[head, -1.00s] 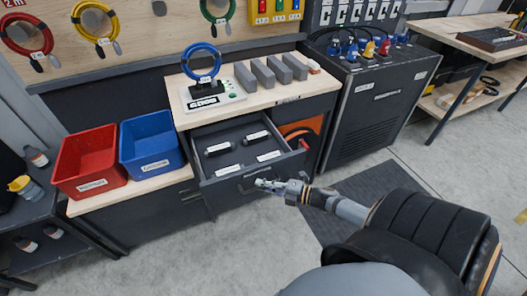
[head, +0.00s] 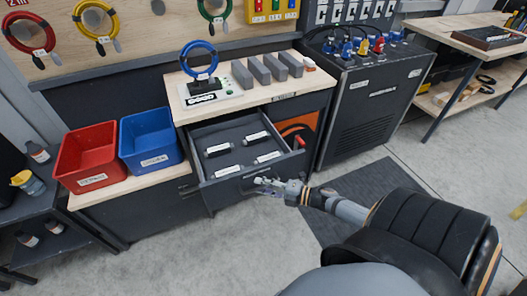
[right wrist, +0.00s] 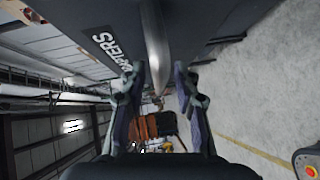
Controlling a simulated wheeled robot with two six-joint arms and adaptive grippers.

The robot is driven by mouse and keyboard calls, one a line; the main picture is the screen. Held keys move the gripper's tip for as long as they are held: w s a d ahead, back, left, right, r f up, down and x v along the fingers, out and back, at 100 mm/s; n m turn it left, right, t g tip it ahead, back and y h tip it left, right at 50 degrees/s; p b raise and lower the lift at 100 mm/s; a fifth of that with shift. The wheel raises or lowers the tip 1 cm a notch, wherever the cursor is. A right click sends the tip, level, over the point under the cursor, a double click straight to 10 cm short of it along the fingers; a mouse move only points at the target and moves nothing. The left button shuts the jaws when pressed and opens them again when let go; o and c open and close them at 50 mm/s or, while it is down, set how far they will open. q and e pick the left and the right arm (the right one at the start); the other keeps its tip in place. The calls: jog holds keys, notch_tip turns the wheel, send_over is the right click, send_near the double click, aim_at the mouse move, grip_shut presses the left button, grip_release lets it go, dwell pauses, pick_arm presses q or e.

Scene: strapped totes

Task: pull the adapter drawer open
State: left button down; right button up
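The adapter drawer (head: 227,188) is a dark drawer under the light wooden worktop. It stands pulled out, with several labelled black adapters (head: 217,149) lying inside. My right gripper (head: 262,183) is at the drawer's front, beside its handle. In the right wrist view the drawer front (right wrist: 85,28) carries a label ending in "APTERS". There the fingers of my right gripper (right wrist: 160,75) are apart, on either side of the silver handle bar (right wrist: 154,45), with gaps visible beside the bar. My left gripper is not in view.
A red bin (head: 88,158) and a blue bin (head: 149,141) stand left of the drawer. A blue cable ring on a stand (head: 199,62) and grey blocks (head: 259,70) are on the worktop. A dark cabinet (head: 366,110) stands right. The floor in front is clear.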

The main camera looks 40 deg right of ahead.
jog(key=v, duration=1.2)
dwell(0.4)
jog(key=s+d+f+m+g+h, duration=0.25)
jog(key=d+f+m+h, duration=0.2)
jog(key=f, duration=0.45)
jog(key=s+d+f+m+g+h, duration=0.1)
jog(key=s+d+f+m+h, duration=0.3)
jog(key=f, duration=0.4)
jog(key=s+d+f+m+g+h, duration=0.25)
jog(key=f+m, duration=0.35)
jog(key=f, duration=0.3)
jog(key=s+a+f+m+g, duration=0.3)
jog(key=s+a+f, duration=0.4)
jog(key=a, duration=0.3)
jog(key=s+a+f+m+g+y, duration=0.1)
jog(key=s+a+f+m+g, duration=0.2)
jog(key=a, duration=0.7)
jog(key=s+f+m, duration=0.2)
jog(key=s+f, duration=0.2)
jog(key=s, duration=0.1)
jog(key=shift+a+f+g+y+p, duration=0.15)
jog(key=shift+f+g+y+p, duration=0.15)
jog(key=shift+f+g+p, duration=0.1)
